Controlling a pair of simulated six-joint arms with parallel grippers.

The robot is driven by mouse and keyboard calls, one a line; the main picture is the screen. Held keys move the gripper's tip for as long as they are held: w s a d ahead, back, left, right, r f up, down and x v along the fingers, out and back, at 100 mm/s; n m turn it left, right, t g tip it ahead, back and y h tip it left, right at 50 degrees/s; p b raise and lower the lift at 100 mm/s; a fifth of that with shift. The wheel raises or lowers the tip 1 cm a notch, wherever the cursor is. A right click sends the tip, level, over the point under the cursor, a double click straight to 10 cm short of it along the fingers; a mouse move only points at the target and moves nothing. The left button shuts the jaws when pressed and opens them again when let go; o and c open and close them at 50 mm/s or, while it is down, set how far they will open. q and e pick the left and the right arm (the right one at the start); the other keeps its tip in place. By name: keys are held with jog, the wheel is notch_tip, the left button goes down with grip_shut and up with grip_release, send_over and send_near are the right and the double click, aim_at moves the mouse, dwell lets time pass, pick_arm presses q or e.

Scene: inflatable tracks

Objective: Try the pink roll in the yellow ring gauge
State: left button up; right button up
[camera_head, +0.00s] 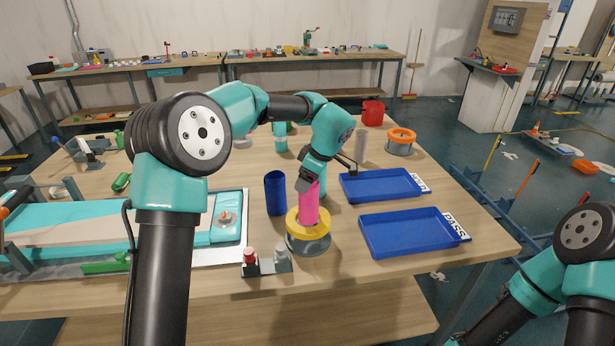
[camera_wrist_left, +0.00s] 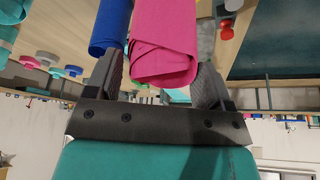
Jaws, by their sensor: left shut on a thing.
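The pink roll (camera_head: 309,209) stands nearly upright, and my left gripper (camera_head: 312,184) is shut on its upper end. In the left wrist view the pink roll (camera_wrist_left: 163,45) sits between the two dark fingers of my left gripper (camera_wrist_left: 158,72). The roll's lower end meets the opening of the yellow ring gauge (camera_head: 293,230), which sits on a grey base. I cannot tell how deep the roll is in the ring, and the ring's opening is largely hidden by it. My right arm shows at lower right, but its gripper is out of view.
A blue cylinder (camera_head: 275,193) stands close left of the gauge. Two blue trays (camera_head: 411,251) (camera_head: 383,200) lie to the right, the nearer marked PASS. A small stand with red and grey knobs (camera_head: 266,265) is in front. An orange ring gauge (camera_head: 401,135) and red bucket (camera_head: 373,113) stand behind.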

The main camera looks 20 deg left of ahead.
aim_at(307, 196)
pick_arm(q)
jog(key=shift+f, duration=3.45)
dwell(1.2)
jog(key=shift+r, duration=0.1)
dwell(1.1)
